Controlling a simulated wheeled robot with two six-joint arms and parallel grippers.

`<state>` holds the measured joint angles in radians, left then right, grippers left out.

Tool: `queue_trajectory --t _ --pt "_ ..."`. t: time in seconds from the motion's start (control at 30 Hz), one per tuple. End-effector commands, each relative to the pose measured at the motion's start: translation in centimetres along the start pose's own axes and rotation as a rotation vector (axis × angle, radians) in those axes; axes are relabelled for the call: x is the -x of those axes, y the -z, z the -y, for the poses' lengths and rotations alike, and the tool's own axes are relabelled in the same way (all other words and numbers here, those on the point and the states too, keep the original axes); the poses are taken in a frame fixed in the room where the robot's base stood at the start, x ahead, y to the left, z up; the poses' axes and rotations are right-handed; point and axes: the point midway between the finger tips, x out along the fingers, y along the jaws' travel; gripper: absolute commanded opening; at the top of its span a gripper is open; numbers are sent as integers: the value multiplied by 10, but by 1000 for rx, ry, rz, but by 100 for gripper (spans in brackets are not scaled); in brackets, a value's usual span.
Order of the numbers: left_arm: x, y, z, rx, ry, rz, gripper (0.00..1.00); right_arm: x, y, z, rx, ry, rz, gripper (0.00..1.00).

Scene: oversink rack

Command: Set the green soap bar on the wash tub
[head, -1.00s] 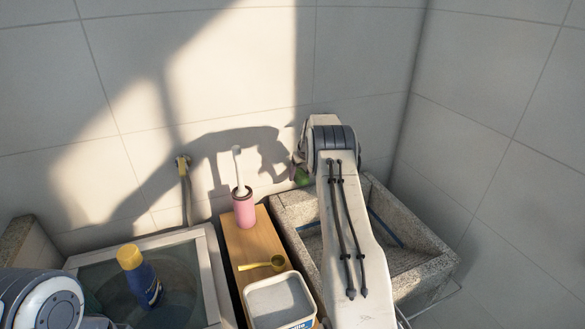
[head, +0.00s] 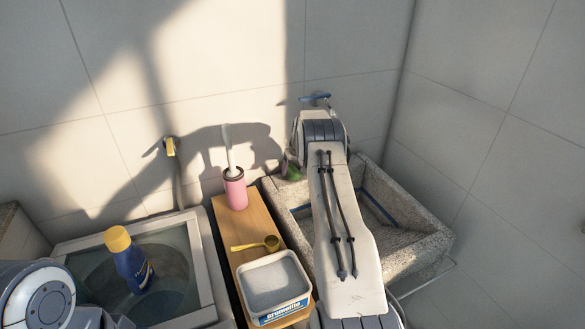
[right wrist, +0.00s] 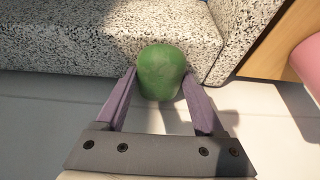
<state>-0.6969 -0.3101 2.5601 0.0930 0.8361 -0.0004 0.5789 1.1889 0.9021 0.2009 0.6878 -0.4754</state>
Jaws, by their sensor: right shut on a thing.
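The green soap bar (right wrist: 161,72) is between the two fingers of my right gripper (right wrist: 160,88), which is shut on it. In the head view a bit of the soap (head: 293,173) shows at the back left corner of the wash tub, and my right arm hides most of the gripper. The wash tub (head: 425,238) is a speckled stone basin at the right. In the right wrist view the soap overlaps the edge of the tub's rim (right wrist: 80,35); I cannot tell if they touch. My left gripper is out of view.
A wooden board (head: 257,222) left of the tub bears a pink brush holder (head: 235,190), a yellow scoop (head: 256,244) and a white box of powder (head: 275,287). A blue bottle (head: 133,268) stands on the glass-lidded washer (head: 205,270). A blue-handled tap (head: 316,98) is on the wall.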

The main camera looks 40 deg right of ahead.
Motion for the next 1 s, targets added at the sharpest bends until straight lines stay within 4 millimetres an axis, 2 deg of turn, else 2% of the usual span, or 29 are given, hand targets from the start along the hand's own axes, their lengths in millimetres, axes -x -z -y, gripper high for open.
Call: queue_trajectory --t 0.87,0.9,0.97,1.0 --pt "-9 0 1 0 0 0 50 -10 -4 0 0 0 -1 2" --pt "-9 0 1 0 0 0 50 -10 -4 0 0 0 -1 74" --pt "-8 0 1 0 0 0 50 -10 -4 0 0 0 -1 97" --pt "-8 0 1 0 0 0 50 -10 -4 0 0 0 -1 100"
